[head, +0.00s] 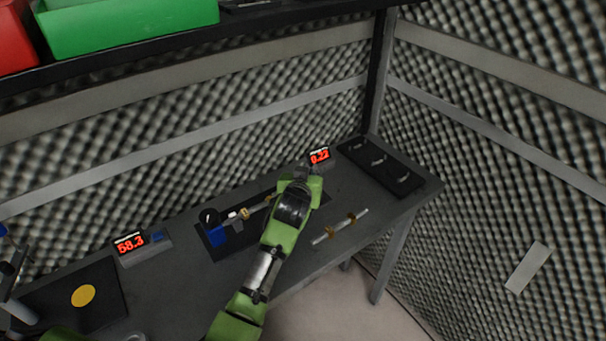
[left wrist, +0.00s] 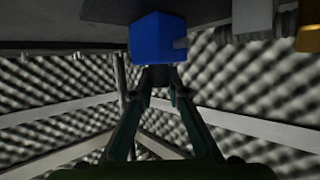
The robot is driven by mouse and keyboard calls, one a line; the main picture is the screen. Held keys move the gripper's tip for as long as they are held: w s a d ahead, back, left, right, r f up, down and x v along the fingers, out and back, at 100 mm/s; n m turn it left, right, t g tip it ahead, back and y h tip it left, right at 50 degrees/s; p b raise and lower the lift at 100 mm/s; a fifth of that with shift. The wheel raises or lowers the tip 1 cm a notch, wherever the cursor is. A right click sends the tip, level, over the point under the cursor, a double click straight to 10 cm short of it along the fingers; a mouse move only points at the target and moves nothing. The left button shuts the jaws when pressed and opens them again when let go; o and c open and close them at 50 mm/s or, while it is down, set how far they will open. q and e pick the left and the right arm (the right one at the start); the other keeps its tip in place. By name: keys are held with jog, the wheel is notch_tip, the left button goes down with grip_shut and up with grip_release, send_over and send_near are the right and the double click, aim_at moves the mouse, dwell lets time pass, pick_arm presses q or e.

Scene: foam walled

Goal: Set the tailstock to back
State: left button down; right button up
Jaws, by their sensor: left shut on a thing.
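A small lathe-like device lies on a dark base plate (head: 218,251) on the grey workbench. A blue block (head: 217,237) and a black round part (head: 208,217) are at its left end. My left arm covers its right part, so I cannot make out the tailstock in the head view. In the left wrist view a blue block (left wrist: 158,38), probably the tailstock, has a dark piece below it. My left gripper (left wrist: 160,82) is shut on that dark piece, with its fingers close together. My right gripper is not in view.
Two red displays stand on the bench, one reading 58.3 (head: 130,243) and one 0.22 (head: 319,156). A rod with brass rings (head: 340,227) lies right of my arm. A black panel with handles (head: 380,163) is at the far right. A shelf with a green bin (head: 130,28) is above.

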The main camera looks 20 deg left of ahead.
pick_arm(q)
jog(key=c, duration=2.2)
grip_release()
jog(key=shift+d+r, duration=0.1)
jog(key=shift+o, duration=1.4)
jog(key=shift+w, duration=0.1)
jog(key=shift+w+d, duration=0.1)
jog(key=shift+d, duration=0.05)
jog(key=v, duration=1.2)
